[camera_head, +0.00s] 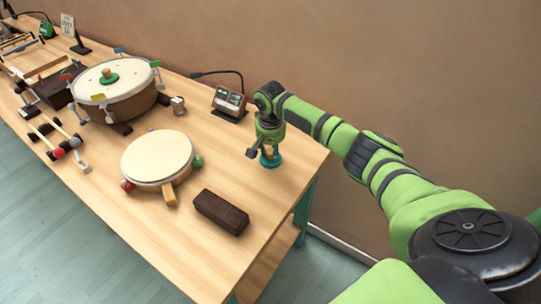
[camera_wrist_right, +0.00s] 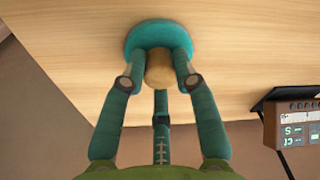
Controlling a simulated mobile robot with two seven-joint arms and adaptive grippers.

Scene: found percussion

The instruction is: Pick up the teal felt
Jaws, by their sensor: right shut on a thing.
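The teal felt (camera_head: 270,160) is a round disc with a wooden knob on top, near the right end of the wooden table. In the right wrist view the teal felt (camera_wrist_right: 160,36) is at the top middle, with its wooden knob (camera_wrist_right: 160,70) between the fingers. My right gripper (camera_head: 268,147) is shut on the felt's knob from above. In the wrist view the right gripper's fingers (camera_wrist_right: 160,74) touch the knob from both sides. The disc looks to be at or very near the tabletop; I cannot tell whether it touches. My left gripper is not in view.
A flat round drum (camera_head: 157,157) and a dark brown block (camera_head: 221,212) stand left of the gripper. A small display device (camera_head: 230,102) stands behind, near the wall. A large drum (camera_head: 115,90) and mallets (camera_head: 60,150) are further left. The table's right edge is close.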

